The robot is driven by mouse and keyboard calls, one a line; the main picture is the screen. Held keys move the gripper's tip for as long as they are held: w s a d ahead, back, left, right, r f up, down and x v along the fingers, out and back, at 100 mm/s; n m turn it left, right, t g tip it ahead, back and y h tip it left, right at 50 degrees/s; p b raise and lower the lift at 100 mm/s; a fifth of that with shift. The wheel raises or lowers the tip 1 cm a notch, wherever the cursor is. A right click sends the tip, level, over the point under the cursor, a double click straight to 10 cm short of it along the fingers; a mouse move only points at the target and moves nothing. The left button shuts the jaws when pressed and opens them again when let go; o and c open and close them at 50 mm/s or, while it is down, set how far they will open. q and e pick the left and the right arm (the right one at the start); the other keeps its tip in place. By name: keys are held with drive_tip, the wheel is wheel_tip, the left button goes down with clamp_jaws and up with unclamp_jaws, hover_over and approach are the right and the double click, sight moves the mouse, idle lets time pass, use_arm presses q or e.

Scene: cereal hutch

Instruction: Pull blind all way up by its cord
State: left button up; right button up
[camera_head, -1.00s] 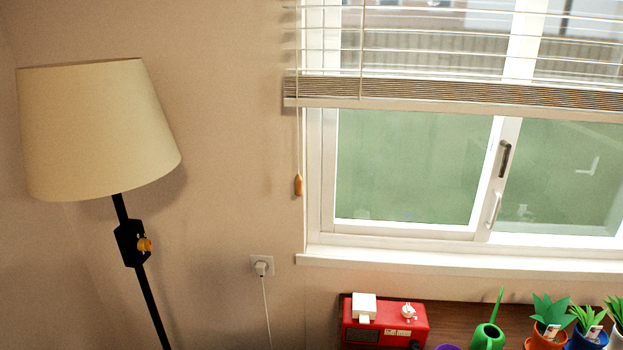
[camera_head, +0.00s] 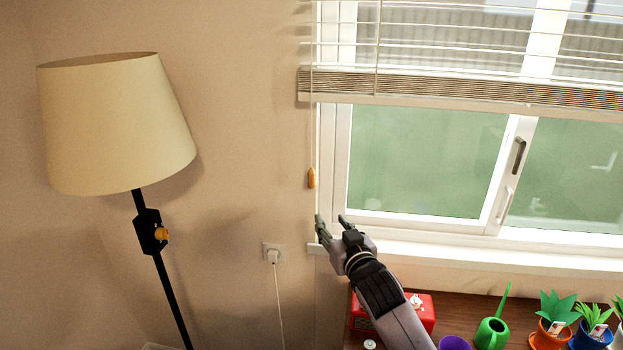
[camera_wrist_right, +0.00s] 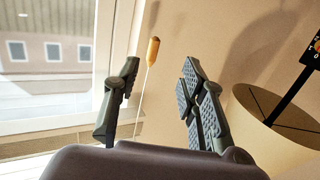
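The blind (camera_head: 430,88) hangs across the upper part of the window, its slats bunched at the bottom rail. Its thin cord (camera_head: 312,130) hangs at the left side of the window and ends in an orange-brown pull knob (camera_head: 311,178). My right gripper (camera_head: 330,219) is open and empty, a little below the knob. In the right wrist view, the knob (camera_wrist_right: 153,51) shows beyond and between the open fingers (camera_wrist_right: 158,88), apart from both. My left gripper is not in view.
A floor lamp (camera_head: 115,125) stands to the left. A wall socket with a plug (camera_head: 272,255) is left of my arm. Below the sill are a red box (camera_head: 420,312), a green watering can (camera_head: 491,332) and potted plants (camera_head: 553,335). The wall around the knob is clear.

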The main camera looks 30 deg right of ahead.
sight(313, 181)
drive_tip(key=shift+t, duration=0.4)
drive_tip(key=w+d+b, duration=0.1)
drive_tip(key=w+b, duration=0.1)
drive_tip(key=w, duration=0.3)
drive_tip(key=w+d+r+b, duration=0.1)
drive_tip(key=w+b, duration=0.1)
drive_tip(key=w, duration=0.4)
drive_tip(key=w+d+r+b, duration=0.1)
drive_tip(key=w+b, duration=0.1)
drive_tip(key=w, duration=0.3)
drive_tip(key=shift+w+d+r, duration=0.2)
drive_tip(key=shift+w+d, duration=0.05)
drive_tip(key=shift+d, duration=0.05)
drive_tip(key=shift+w+d+r+b, duration=0.1)
drive_tip(key=shift+w+b, duration=0.2)
drive_tip(key=shift+w, duration=0.4)
drive_tip(key=shift+c, duration=0.5)
clamp_jaws()
